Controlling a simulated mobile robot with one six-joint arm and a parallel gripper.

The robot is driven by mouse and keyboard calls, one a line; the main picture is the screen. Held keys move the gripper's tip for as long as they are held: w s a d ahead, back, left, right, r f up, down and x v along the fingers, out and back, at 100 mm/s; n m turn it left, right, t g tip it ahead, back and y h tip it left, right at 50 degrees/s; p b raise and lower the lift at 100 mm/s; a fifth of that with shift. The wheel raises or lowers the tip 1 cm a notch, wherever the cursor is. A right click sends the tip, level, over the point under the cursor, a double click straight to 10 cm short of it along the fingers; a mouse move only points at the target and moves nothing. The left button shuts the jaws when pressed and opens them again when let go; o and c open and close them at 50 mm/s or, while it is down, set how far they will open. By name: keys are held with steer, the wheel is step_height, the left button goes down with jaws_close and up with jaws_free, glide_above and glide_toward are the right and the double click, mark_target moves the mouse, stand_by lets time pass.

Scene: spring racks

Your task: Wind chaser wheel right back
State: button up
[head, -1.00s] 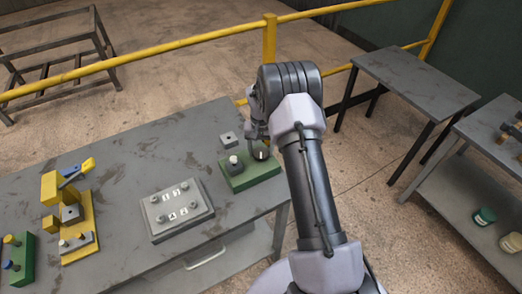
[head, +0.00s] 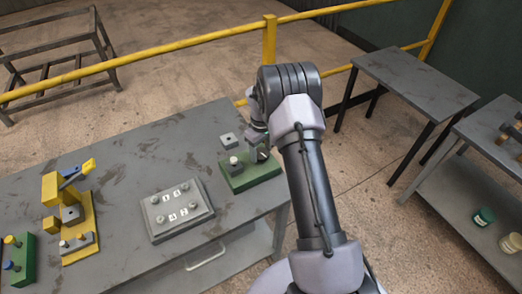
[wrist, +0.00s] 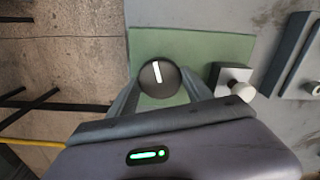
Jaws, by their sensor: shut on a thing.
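A dark round wheel (wrist: 157,78) with a white bar mark sits on a green base (wrist: 205,45), which also shows on the bench in the head view (head: 257,178). My gripper (wrist: 158,84) is shut on the wheel, one finger on each side of it. The white mark stands near upright in the wrist view, tilted slightly. In the head view my gripper (head: 259,152) reaches down over the right part of the base and largely hides the wheel.
A grey plate with several studs and white tiles (head: 178,210) lies left of the base. A yellow fixture (head: 77,225) and another green base (head: 20,270) stand farther left. A yellow rail (head: 180,43) runs behind the bench.

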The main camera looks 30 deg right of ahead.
mark_target(261, 153)
steer(key=shift+r+n, duration=0.1)
steer(key=shift+n, duration=0.4)
steer(key=o, duration=1.4)
steer(key=shift+c, duration=0.2)
step_height(261, 153, up, 17)
steer(key=p, duration=0.3)
steer(key=shift+r, duration=0.2)
